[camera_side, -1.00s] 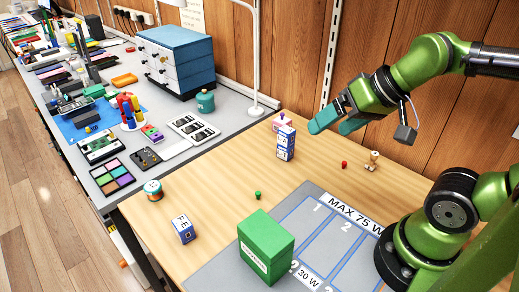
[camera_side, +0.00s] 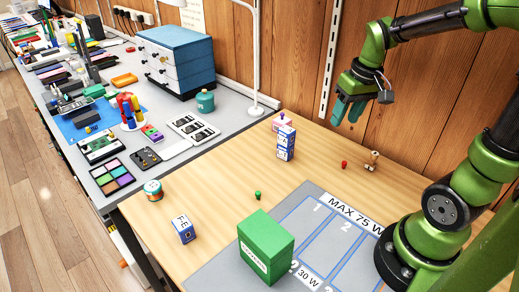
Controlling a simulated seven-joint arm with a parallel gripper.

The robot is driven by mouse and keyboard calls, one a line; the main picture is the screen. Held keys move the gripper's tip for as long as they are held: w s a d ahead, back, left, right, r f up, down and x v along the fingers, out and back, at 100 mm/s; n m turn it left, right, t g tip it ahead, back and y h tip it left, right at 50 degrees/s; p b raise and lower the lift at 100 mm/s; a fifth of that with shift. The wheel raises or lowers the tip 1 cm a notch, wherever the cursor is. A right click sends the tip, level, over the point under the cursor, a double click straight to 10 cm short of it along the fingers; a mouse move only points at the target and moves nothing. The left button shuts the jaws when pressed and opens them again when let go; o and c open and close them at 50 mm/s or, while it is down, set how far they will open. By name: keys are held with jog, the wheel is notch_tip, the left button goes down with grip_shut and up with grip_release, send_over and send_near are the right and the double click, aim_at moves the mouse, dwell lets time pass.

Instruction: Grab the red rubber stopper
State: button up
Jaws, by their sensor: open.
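The red rubber stopper (camera_side: 344,164) is a small red piece standing on the wooden table, towards the back right. My gripper (camera_side: 346,114) is open and empty, with teal fingers pointing down. It hangs above the table near the wooden wall, higher in the picture than the stopper. The fingers and the stopper are apart. Nothing hides the stopper.
A wooden peg-like piece (camera_side: 373,160) stands just right of the stopper. A green stopper (camera_side: 257,195) and a green box (camera_side: 266,248) are nearer. Bare table surrounds the stopper.

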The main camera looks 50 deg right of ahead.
jog(key=n+g, duration=0.2)
send_over(345, 162)
jog(key=f, duration=0.2)
jog(key=n, duration=0.1)
jog(key=shift+n, duration=0.4)
notch_tip(345, 162, down, 16)
grip_shut()
